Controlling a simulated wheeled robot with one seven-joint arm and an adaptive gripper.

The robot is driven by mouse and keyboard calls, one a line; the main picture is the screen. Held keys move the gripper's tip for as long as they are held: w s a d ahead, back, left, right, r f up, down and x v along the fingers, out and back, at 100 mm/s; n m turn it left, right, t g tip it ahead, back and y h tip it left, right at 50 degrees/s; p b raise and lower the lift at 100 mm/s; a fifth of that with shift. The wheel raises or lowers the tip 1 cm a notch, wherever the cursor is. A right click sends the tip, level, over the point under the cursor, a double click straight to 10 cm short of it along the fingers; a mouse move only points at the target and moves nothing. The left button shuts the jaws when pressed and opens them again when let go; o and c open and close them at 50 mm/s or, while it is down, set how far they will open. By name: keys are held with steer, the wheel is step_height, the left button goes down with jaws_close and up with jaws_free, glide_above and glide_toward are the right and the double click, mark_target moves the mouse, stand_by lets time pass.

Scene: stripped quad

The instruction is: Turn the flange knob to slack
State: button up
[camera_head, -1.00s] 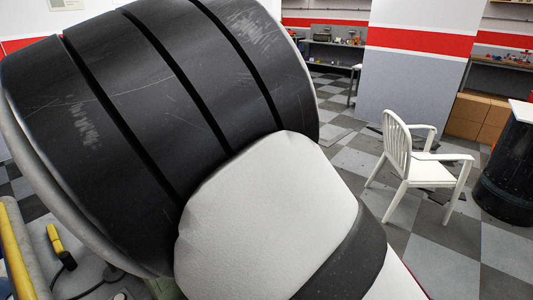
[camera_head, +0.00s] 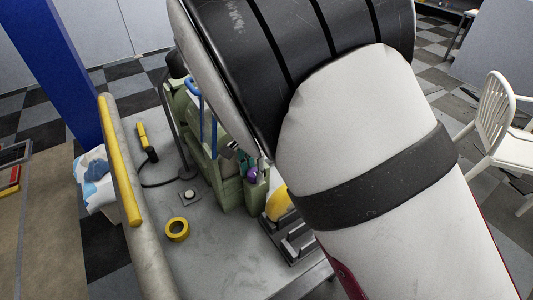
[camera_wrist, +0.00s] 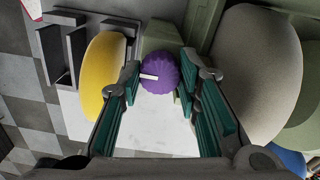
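The purple round knob (camera_wrist: 158,76) with a white pointer line sits in the middle of the wrist view, against a green housing (camera_wrist: 160,36). The pointer line points left in that view. My gripper (camera_wrist: 160,64) has its two teal-padded fingers spread, one on each side of the knob, with the tips close to its sides. I cannot tell whether they touch it. In the head view the purple knob (camera_head: 252,174) shows small at the lower right of the green machine (camera_head: 227,190). My arm hides much of that machine and of the gripper there.
A yellow rounded object (camera_wrist: 103,75) and a dark slotted rack (camera_wrist: 74,48) stand close beside the knob. A grey pipe (camera_head: 145,235) with a yellow bar (camera_head: 120,170) crosses the bench's left side. A yellow tape roll (camera_head: 177,229) lies on the bench. A white chair (camera_head: 500,135) stands right.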

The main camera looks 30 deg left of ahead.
steer(key=n, duration=0.4)
steer(key=shift+n, duration=0.4)
steer(key=n+b, duration=0.1)
steer(key=n, duration=0.3)
steer(key=shift+w+b, duration=0.1)
steer(key=shift+b, duration=0.25)
steer(key=n+b, duration=0.2)
steer(key=n, duration=0.3)
steer(key=shift+n+b, duration=1)
steer(key=shift+n, duration=1)
steer(key=o, duration=0.9)
steer(key=shift+c, duration=0.2)
steer(key=shift+r, duration=0.1)
step_height(320, 180, up, 12)
